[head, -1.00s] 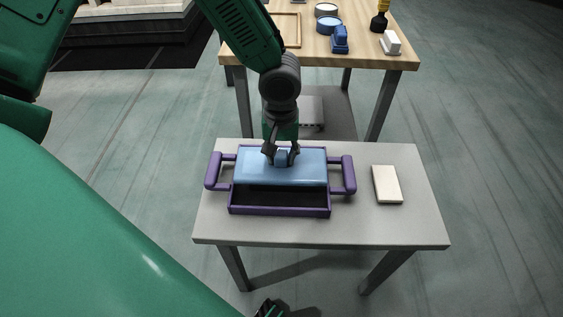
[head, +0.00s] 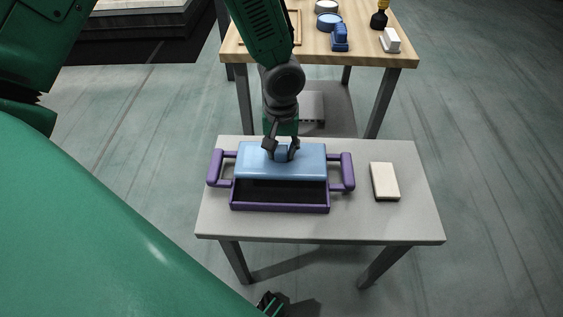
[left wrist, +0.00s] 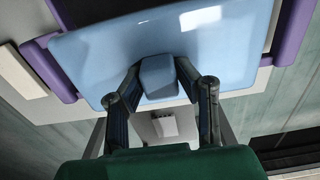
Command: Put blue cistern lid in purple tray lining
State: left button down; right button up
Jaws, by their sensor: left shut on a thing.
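The blue cistern lid (head: 257,165) is a light blue slab with a raised knob. It lies over the far part of the purple tray (head: 280,208), whose dark lining (head: 280,190) shows in the near part. My left gripper (head: 281,151) is shut on the lid's knob. In the left wrist view the two fingers (left wrist: 160,88) close on both sides of the knob on the lid (left wrist: 100,60). I cannot tell whether the lid rests on the lining or is held just above it. My right gripper (head: 270,304) shows only partly at the bottom edge.
The tray stands on a small grey table (head: 415,215). A cream block with a dark underside (head: 384,180) lies to its right. Behind is a wooden table (head: 365,50) with a blue object (head: 340,38), round tins (head: 328,20), a white block (head: 390,40) and a dark bottle (head: 379,19).

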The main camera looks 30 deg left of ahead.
aim_at(281, 163)
pick_arm(q)
jog(key=shift+f+b, duration=0.55)
jog(key=shift+f, duration=1.9)
jog(key=shift+f, duration=0.1)
jog(key=c, duration=1.2)
grip_release()
notch_tip(281, 163, up, 12)
jog(key=p, duration=0.3)
jog(key=shift+s, duration=0.1)
